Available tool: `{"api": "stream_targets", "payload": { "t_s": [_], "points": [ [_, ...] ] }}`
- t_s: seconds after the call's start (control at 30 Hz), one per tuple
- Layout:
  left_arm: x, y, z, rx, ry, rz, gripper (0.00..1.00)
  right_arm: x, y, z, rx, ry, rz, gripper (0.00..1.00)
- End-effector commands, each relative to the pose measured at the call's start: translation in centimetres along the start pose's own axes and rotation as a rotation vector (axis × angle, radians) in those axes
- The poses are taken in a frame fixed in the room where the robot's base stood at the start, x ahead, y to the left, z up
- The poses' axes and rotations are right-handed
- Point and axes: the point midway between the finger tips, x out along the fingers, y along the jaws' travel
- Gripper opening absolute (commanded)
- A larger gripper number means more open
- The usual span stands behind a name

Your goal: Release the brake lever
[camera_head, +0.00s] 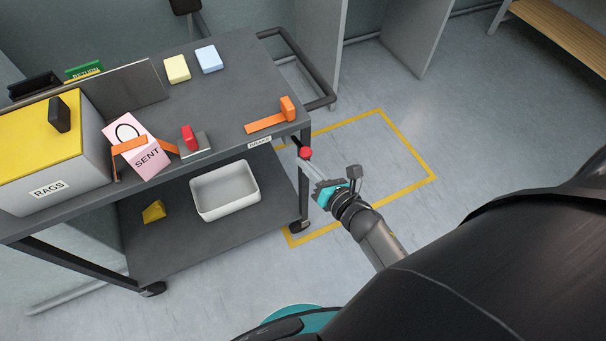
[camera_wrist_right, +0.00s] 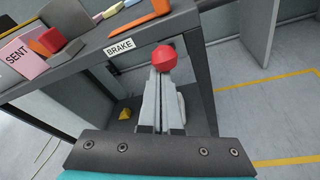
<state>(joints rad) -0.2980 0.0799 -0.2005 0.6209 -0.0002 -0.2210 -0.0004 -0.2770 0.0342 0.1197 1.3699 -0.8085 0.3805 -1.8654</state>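The brake lever's red knob (camera_head: 305,152) stands out at the cart's near right corner, below the BRAKE label (camera_head: 259,142). In the right wrist view the knob (camera_wrist_right: 164,58) is at the tips of my right gripper's fingers, beside the label (camera_wrist_right: 120,46). My right gripper (camera_head: 310,168) reaches up to the knob from the lower right. Its fingers (camera_wrist_right: 161,90) are close together, and the knob covers their tips. I cannot tell whether they hold it. My left gripper is not in view.
The grey cart (camera_head: 225,105) carries a RAGS box (camera_head: 88,176), a pink SENT card (camera_head: 146,160), a red-handled block (camera_head: 189,140) and an orange piece (camera_head: 266,123). A white bin (camera_head: 225,213) sits on its lower shelf. Yellow floor lines (camera_head: 408,145) mark open floor to the right.

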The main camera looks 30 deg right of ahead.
Motion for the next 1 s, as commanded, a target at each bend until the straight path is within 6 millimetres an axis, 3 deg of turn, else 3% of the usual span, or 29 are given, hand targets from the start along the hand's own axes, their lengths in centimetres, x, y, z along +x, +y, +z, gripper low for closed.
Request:
{"api": "stream_targets", "payload": {
  "t_s": [0.63,0.77,1.0],
  "points": [
    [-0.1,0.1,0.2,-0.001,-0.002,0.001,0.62,-0.4,0.0,0.2,0.0,-0.004,0.002,0.0],
    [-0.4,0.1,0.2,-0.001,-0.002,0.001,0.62,-2.0,0.0,0.2,0.0,-0.002,0.0,0.0],
    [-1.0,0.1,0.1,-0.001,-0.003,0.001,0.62,-6.8,0.0,0.1,0.002,0.001,-0.002,0.0]
  ]
}}
